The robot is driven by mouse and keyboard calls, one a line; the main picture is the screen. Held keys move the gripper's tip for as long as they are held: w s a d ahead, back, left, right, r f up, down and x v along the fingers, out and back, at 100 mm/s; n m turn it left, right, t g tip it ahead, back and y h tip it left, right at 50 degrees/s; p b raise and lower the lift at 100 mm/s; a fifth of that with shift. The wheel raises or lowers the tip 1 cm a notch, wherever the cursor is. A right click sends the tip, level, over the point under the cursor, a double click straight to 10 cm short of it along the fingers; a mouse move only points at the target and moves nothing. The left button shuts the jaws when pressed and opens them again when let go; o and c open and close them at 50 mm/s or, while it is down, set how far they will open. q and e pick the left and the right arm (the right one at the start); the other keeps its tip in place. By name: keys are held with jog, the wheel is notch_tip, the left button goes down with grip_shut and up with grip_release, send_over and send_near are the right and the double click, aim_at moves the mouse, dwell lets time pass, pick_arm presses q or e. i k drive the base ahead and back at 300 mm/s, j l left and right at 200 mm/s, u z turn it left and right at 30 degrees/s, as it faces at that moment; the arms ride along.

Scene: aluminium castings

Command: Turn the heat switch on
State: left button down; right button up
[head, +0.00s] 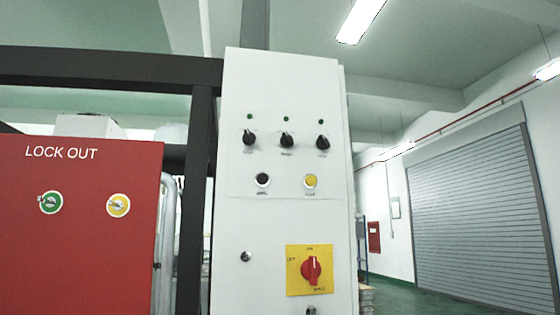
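A tall white control cabinet (285,215) stands in the middle of the head view. Near its top is a row of three black rotary knobs: a left knob (249,137), a middle knob (286,140) and a right knob (323,142). A small green lamp sits above each knob. The labels under the knobs are too small to read, so I cannot tell which one is the heat switch. Lower down, a red rotary switch (311,270) sits on a yellow plate, its handle roughly upright. Neither of my grippers is in view.
A black push button (262,180) and a yellow push button (311,181) sit below the knobs. A red lock out board (75,240) is at the left, beside a dark frame post (197,200). A grey roller door (478,210) is far back right.

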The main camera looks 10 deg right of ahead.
aim_at(322, 142)
jog(key=i+l+z, duration=0.15)
jog(key=l, duration=0.2)
jog(key=i+l+z, duration=0.1)
jog(key=l, duration=0.3)
jog(key=i+l+z, duration=0.15)
jog(key=l, duration=0.2)
jog(key=i+l+z, duration=0.15)
jog(key=l, duration=0.2)
